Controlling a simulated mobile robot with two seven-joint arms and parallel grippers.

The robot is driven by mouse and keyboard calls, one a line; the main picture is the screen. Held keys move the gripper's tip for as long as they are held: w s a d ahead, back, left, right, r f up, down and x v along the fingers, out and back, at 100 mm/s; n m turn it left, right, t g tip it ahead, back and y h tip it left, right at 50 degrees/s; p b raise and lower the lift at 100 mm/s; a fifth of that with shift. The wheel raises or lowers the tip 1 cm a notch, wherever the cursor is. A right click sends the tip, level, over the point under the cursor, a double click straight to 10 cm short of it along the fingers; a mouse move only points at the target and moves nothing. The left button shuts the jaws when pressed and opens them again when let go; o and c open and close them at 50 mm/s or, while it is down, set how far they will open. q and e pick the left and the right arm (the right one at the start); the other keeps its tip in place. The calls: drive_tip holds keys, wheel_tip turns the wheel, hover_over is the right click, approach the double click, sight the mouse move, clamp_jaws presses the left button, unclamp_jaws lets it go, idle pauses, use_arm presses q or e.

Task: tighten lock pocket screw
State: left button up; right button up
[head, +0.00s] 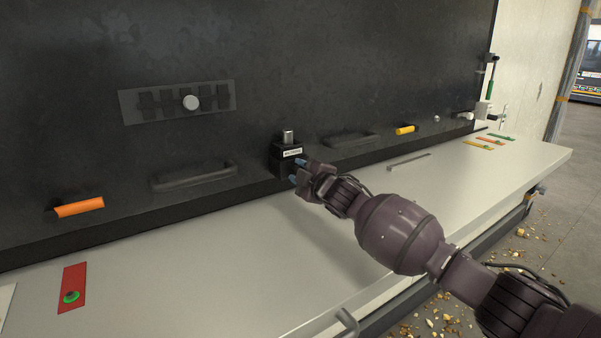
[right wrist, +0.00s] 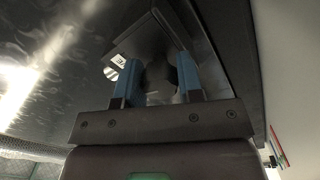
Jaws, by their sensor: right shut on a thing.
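The lock pocket is a small black box (head: 286,153) on the dark panel, with a white label and a grey metal block sticking up from its top. My right gripper (head: 299,174) is at its lower front, blue fingertips against it. In the right wrist view the two blue fingers (right wrist: 158,82) stand on either side of a dark rounded piece (right wrist: 158,78), taken to be the lock pocket screw, and are shut on it. Its far end is hidden in the shadow of the box. My left gripper is in no view.
Dark handles flank the box on the panel (head: 196,176). Orange (head: 79,207) and yellow (head: 405,130) grips stick out. The pale ledge (head: 230,262) below is mostly clear, with a grey bar (head: 408,161) and a red plate with a green ring (head: 71,288).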

drive_tip(key=m, duration=0.4)
drive_tip(key=shift+m, duration=0.4)
drive_tip(key=m, duration=0.9)
drive_tip(key=shift+m, duration=2.7)
drive_tip(key=o, duration=0.9)
drive_tip(key=shift+d, duration=0.1)
